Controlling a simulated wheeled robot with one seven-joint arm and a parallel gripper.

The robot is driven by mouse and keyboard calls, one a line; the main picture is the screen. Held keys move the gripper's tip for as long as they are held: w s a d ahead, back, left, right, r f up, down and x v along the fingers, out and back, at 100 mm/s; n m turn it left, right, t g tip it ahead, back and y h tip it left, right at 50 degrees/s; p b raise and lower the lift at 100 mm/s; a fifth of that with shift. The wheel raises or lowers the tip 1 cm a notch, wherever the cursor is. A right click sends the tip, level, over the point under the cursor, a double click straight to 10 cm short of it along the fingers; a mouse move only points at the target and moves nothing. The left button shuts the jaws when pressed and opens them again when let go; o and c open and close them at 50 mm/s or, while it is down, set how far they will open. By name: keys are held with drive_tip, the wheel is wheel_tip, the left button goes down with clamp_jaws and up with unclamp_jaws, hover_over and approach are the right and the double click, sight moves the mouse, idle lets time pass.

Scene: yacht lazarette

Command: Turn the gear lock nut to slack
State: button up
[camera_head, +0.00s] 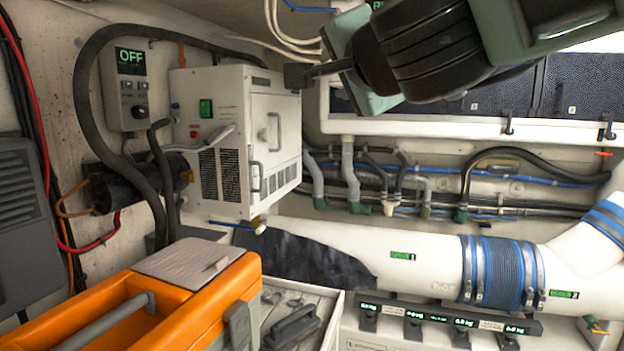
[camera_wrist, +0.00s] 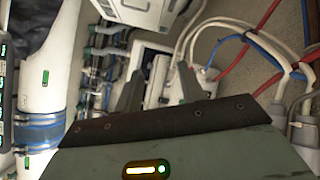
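I cannot make out a gear lock nut for certain in either view. My gripper (camera_head: 302,75) reaches in from the upper right in the head view, its dark fingertip overlapping the right upper edge of the white cabinet (camera_head: 262,150). In the wrist view my gripper (camera_wrist: 158,74) shows two fingers standing apart, with no object seen held between them. Beyond the fingers is a small white box-like fitting (camera_wrist: 160,88) with a dark panel, partly hidden by the fingers and gripper body.
An orange toolbox (camera_head: 190,315) stands at the lower left. A control box (camera_head: 130,88) reading OFF is on the left wall. A white duct (camera_head: 410,240) with a blue clamped sleeve (camera_head: 500,272) crosses the right. Pipes and hoses line the back wall. Red, blue and white cables (camera_wrist: 275,50) hang near my gripper.

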drive_tip(key=s+a+f+n+g+y+b, duration=0.1)
drive_tip(key=s+f+n+g, duration=0.3)
drive_tip(key=f, duration=0.5)
drive_tip(key=s+a+f+n+g+y+b, duration=0.1)
drive_tip(key=s+f+n+g, duration=0.25)
drive_tip(key=f, duration=0.65)
drive_tip(key=s+a+f+n+g+b, duration=0.1)
drive_tip(key=s+f+n+g, duration=0.3)
drive_tip(key=f, duration=0.5)
drive_tip(key=s+d+f+n+g+h+b, duration=0.1)
drive_tip(key=s+d+f+n+g+h, duration=0.4)
drive_tip(key=s+d+f, duration=0.8)
wheel_tip(320, 180, down, 2)
drive_tip(key=shift+s+f+n+g+h+b, duration=0.1)
drive_tip(key=shift+s+n+g+h+b, duration=0.25)
drive_tip(key=shift+s+n, duration=0.35)
